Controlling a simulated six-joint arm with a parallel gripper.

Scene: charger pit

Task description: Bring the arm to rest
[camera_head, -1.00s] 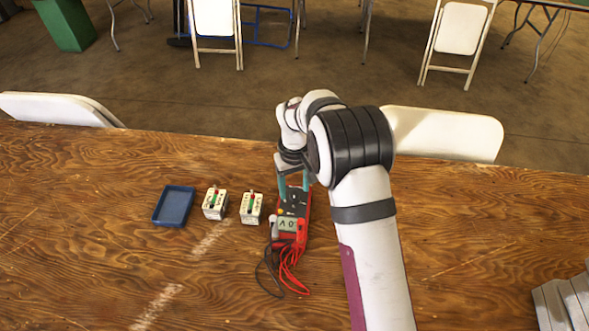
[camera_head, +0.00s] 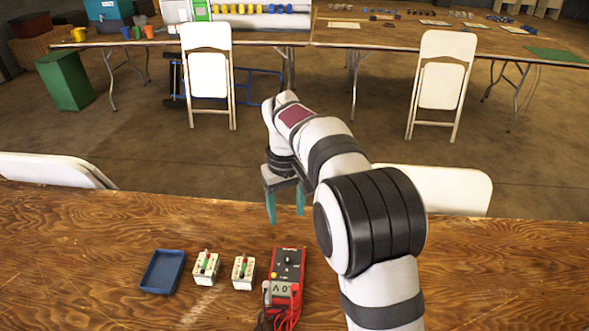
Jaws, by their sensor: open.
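My gripper (camera_head: 286,216) is open and empty, pointing down with its two teal fingers apart. It hangs in the air above the far part of the wooden table, a little beyond the multimeter in the picture. The red and black multimeter (camera_head: 289,272) lies on the table below it, apart from the fingers. Its coiled test leads (camera_head: 281,318) lie at its near end, partly cut off by the frame edge. My arm comes up from the lower right.
A blue tray (camera_head: 163,271) and two small white blocks, one on the left (camera_head: 206,268) and one on the right (camera_head: 243,272), stand left of the multimeter. White chairs (camera_head: 445,190) stand beyond the table's far edge. The wooden table (camera_head: 90,260) is clear at the left.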

